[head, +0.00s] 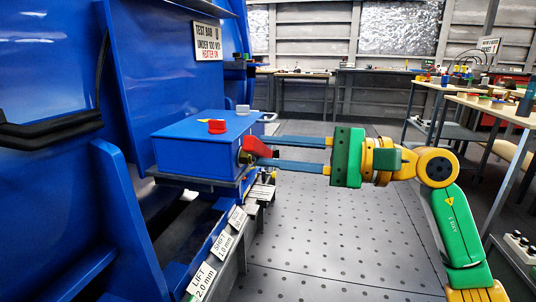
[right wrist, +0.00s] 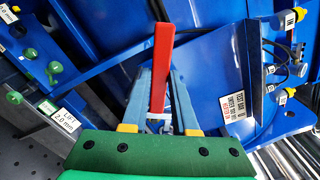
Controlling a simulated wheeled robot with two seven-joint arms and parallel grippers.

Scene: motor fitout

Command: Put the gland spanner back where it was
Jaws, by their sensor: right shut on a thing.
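The red gland spanner (head: 260,147) is at the right face of the blue box (head: 196,156), by a dark and brass round fitting (head: 246,157). I cannot tell whether it touches the fitting. My right gripper (head: 279,152) reaches in from the right and is shut on the spanner. In the right wrist view the spanner (right wrist: 161,66) is a straight red bar between the fingers (right wrist: 160,85), sticking out beyond their tips. The spanner's far end is hard to make out in the head view. My left gripper is not in view.
A red knob (head: 217,126) and a grey block (head: 243,109) are on the box top. Below is a blue rail with LIFT (head: 202,281) and SHIFT labels. Blue machine walls stand on the left. A workbench (head: 490,107) with small parts stands at right. The perforated floor (head: 330,235) between is clear.

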